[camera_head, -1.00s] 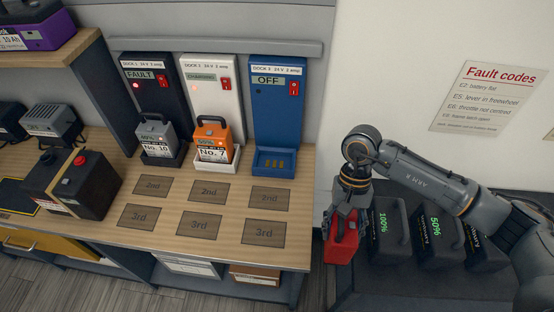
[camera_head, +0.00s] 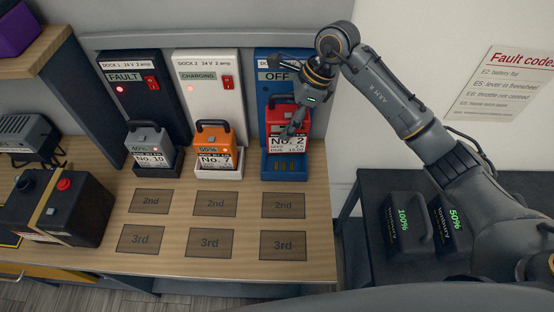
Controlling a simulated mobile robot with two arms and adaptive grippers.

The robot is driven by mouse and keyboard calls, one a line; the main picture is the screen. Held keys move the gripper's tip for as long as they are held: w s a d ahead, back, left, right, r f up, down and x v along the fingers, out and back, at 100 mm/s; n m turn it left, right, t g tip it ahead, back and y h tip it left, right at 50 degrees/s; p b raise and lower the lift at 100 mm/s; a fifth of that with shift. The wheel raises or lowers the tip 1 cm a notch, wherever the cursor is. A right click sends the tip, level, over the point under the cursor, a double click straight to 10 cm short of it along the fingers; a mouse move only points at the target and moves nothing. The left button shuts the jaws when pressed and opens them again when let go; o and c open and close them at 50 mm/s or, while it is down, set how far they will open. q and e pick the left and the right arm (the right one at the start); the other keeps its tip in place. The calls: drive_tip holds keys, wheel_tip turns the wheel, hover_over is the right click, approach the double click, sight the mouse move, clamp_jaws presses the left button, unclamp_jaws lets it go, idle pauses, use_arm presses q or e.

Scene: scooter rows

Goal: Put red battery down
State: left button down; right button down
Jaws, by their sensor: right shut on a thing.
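The red battery (camera_head: 287,143), labelled No. 2, is upright at the blue dock 3 (camera_head: 269,68), whose display reads OFF. My right gripper (camera_head: 293,128) is shut on the red battery from above. The battery appears just above the dock's blue tray (camera_head: 282,175); contacts show below it, so it looks apart from the tray floor. The gripper and arm hide part of dock 3, including its switch. My left gripper is not in view.
Dock 2 (camera_head: 211,76), CHARGING, holds the orange No. 7 battery (camera_head: 214,150). Dock 1 (camera_head: 131,82), FAULT, holds the grey No. 10 battery (camera_head: 147,149). Marked 2nd and 3rd squares on the bench are empty. Dark batteries (camera_head: 408,228) stand on the right-hand table.

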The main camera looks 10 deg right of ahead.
sight(285, 144)
drive_tip(key=shift+w+a+r+m, duration=0.15)
drive_tip(key=shift+w+r+m, duration=0.15)
drive_tip(key=shift+w, duration=0.05)
drive_tip(key=shift+f, duration=0.3)
wheel_tip(285, 144, down, 8)
drive_tip(key=p, duration=0.3)
drive_tip(key=shift+f, duration=0.5)
drive_tip(key=shift+w, duration=0.1)
drive_tip(key=shift+f, duration=0.2)
drive_tip(key=shift+c, duration=2.2)
unclamp_jaws()
drive_tip(key=shift+s+f, duration=0.1)
drive_tip(key=shift+s, duration=0.1)
